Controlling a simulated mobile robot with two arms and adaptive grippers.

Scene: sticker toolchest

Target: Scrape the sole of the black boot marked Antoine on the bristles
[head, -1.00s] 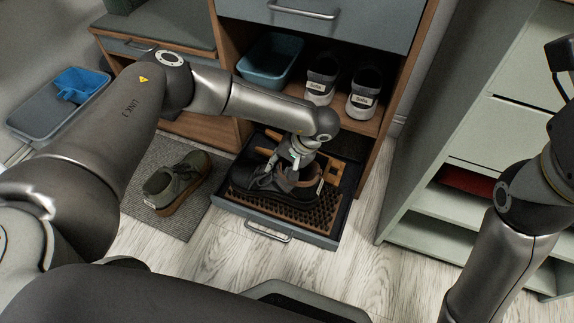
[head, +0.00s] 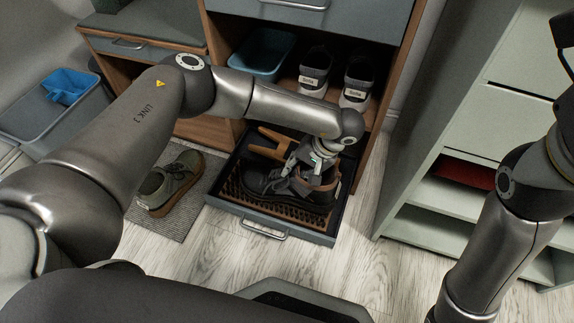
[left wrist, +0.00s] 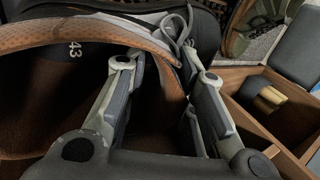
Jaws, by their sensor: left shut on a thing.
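The black boot (head: 268,184) lies along the bristles (head: 292,212) of a brown scraper in the pulled-out low drawer, its toe to the left. Any name on it cannot be read. In the left wrist view the fingers (left wrist: 165,95) straddle the tan-lined collar of the boot (left wrist: 75,38), and "43" shows inside. The sole is hidden, so I cannot tell how firmly it touches the bristles. My right gripper is out of view.
The drawer front (head: 268,228) and its walls surround the scraper. A green shoe (head: 172,182) is on the mat at left. Sneakers (head: 314,78) and a blue bin (head: 262,52) fill the shelf above. The floor in front is clear.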

